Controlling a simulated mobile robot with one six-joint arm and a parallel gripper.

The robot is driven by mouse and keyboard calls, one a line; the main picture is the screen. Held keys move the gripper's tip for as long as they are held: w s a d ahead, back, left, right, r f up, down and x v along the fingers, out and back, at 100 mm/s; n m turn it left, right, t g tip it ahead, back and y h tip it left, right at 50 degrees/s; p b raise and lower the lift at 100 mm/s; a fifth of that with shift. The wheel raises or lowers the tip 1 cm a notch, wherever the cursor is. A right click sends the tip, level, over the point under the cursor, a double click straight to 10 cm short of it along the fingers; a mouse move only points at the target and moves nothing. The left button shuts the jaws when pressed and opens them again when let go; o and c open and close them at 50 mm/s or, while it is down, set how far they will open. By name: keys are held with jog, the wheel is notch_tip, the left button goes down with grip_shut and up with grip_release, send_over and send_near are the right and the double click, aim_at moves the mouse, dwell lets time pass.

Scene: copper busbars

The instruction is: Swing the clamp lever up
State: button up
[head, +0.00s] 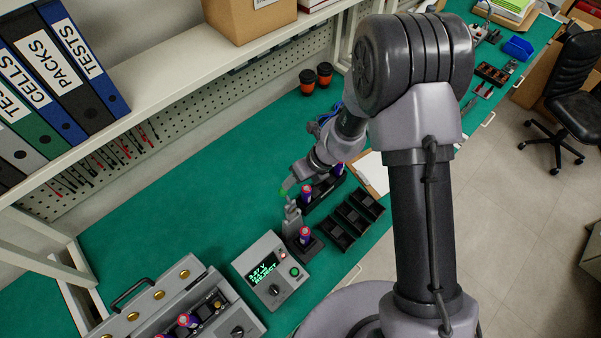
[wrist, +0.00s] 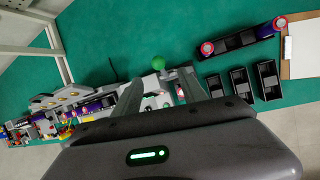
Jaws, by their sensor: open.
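The clamp's green ball knob (head: 284,191) shows beside my gripper in the head view. In the wrist view the knob (wrist: 158,62) lies just beyond the fingertips, between their lines. The grey clamp (head: 292,217) stands beside a purple cell (head: 305,234) in a dark fixture. The lever's angle is hard to tell, as the fingers partly hide the clamp in the wrist view. My gripper (wrist: 162,78) is open, with its two fingers apart and nothing held. I cannot tell whether a finger touches the lever.
A tester (head: 266,272) with a green-lit display stands left of the fixture. A black rack (wrist: 240,42) holds two cells. Several black bins (head: 355,216) and a clipboard (wrist: 302,48) lie nearby. A shelf with binders (head: 60,62) overhangs the back. The green mat is clear behind the tester.

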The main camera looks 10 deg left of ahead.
jog(key=shift+v, duration=1.15)
